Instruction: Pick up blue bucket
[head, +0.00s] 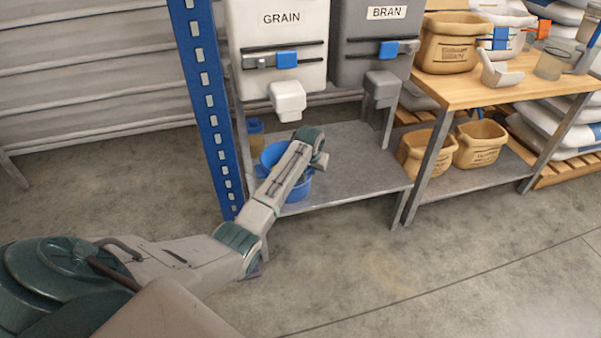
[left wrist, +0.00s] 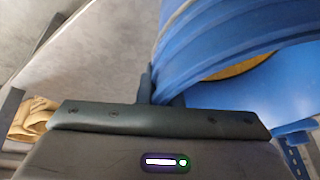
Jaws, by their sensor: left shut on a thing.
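The blue bucket (head: 299,191) is at the left end of the low grey shelf, below the GRAIN hopper (head: 280,85). My left arm crosses in front of it and hides much of it; I cannot tell whether it rests on the shelf. In the left wrist view the bucket (left wrist: 235,40) fills the upper right, close against the jaws. My left gripper (left wrist: 152,86) is shut on its edge; the exact grip is partly hidden. In the head view the fingers are hidden behind my wrist. My right gripper is in neither view.
A blue post (head: 207,100) stands just left of the bucket, with a small blue-and-tan container (head: 256,135) behind it. The BRAN hopper (head: 375,45) hangs to the right. Tan sacks (head: 480,143) sit under the wooden table (head: 480,92). The floor in front is clear.

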